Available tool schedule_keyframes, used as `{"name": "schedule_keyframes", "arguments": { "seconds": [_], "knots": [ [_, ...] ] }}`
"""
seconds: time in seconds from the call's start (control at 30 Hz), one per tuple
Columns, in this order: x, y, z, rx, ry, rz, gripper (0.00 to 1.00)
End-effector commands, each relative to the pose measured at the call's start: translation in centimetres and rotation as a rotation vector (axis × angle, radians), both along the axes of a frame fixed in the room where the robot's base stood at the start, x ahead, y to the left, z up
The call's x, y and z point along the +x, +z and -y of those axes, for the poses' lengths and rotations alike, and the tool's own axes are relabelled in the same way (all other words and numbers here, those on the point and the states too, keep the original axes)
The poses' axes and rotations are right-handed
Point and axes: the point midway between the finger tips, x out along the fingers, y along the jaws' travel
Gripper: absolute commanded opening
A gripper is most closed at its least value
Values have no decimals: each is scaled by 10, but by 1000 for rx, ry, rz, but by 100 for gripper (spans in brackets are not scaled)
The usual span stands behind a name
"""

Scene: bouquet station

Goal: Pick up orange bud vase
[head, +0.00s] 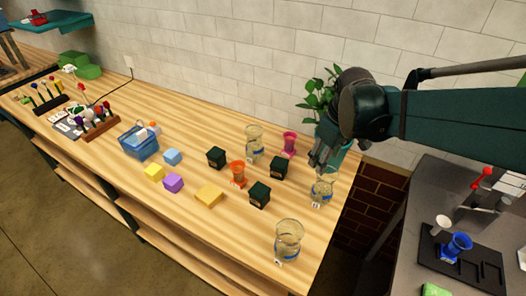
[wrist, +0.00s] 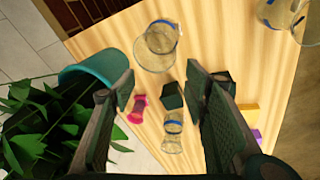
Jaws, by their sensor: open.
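The orange bud vase (head: 238,173) stands upright on the wooden table in the head view, among several small black boxes. I cannot make it out in the wrist view, where my right-hand finger covers part of the table. My gripper (head: 316,161) is open and empty, to the right of the orange vase and above the table near the plant. In the wrist view my gripper (wrist: 158,80) has its two fingers wide apart, with a black box (wrist: 172,96) seen between them.
A pink vase (head: 289,143) and a glass vase (head: 254,143) stand behind the orange vase. Another glass vase (head: 322,191) is below my gripper, and one (head: 288,240) is near the front. A black box (head: 260,194) and yellow block (head: 209,196) lie close. A leafy plant (wrist: 45,125) crowds one side.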

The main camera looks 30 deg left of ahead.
Motion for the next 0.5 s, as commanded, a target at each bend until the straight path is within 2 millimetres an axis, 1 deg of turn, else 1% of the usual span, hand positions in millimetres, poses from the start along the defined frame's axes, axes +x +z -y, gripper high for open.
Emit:
{"name": "schedule_keyframes", "arguments": {
  "seconds": [0.03,0.3,0.5],
  "knots": [
    [2,0,-14,-7,28,-6,45],
    [5,-14,-78,-50,183,-37,45],
    [1,-28,-126,-80,298,-60,45]
  ]
}}
